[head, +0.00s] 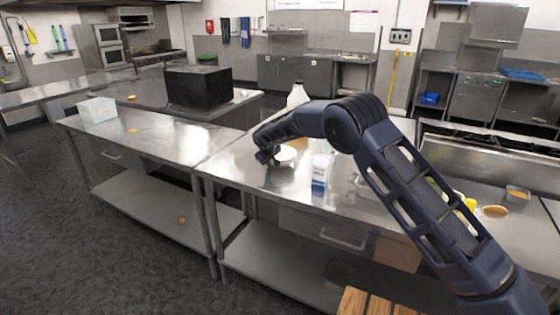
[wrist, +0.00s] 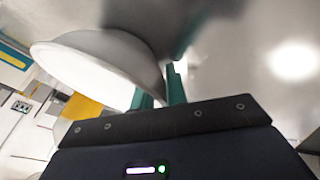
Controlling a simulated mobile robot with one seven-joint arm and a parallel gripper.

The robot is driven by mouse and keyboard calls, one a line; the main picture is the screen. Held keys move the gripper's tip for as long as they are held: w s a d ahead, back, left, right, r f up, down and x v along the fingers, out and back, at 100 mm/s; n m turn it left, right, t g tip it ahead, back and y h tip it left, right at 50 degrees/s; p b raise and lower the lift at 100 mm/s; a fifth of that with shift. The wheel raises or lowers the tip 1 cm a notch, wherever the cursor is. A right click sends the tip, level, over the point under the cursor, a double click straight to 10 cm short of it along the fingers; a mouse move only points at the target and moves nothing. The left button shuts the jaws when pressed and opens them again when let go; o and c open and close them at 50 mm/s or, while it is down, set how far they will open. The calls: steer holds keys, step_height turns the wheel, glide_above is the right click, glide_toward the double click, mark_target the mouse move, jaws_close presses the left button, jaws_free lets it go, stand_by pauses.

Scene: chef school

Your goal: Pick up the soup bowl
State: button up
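The soup bowl (head: 286,154) is small and white and shows at the steel table's left part in the head view. In the wrist view the bowl (wrist: 100,62) is large, at the upper left, with its pale inside facing the camera. My gripper (head: 268,156) is at the bowl's left side. In the wrist view its two teal fingers (wrist: 160,92) are close together, one on each side of the bowl's wall near the rim. They look shut on it. Whether the bowl touches the table is not clear.
A blue-and-white carton (head: 320,171) stands right of the bowl, and a white jug (head: 297,96) stands behind it. A black box (head: 198,87) is on the back counter. A white container (head: 98,109) stands on the left table, which is mostly clear.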

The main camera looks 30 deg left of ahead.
jaws_close()
steer(key=shift+r, duration=0.2)
step_height(320, 180, up, 20)
steer(key=shift+f, duration=0.25)
stand_by(1.5)
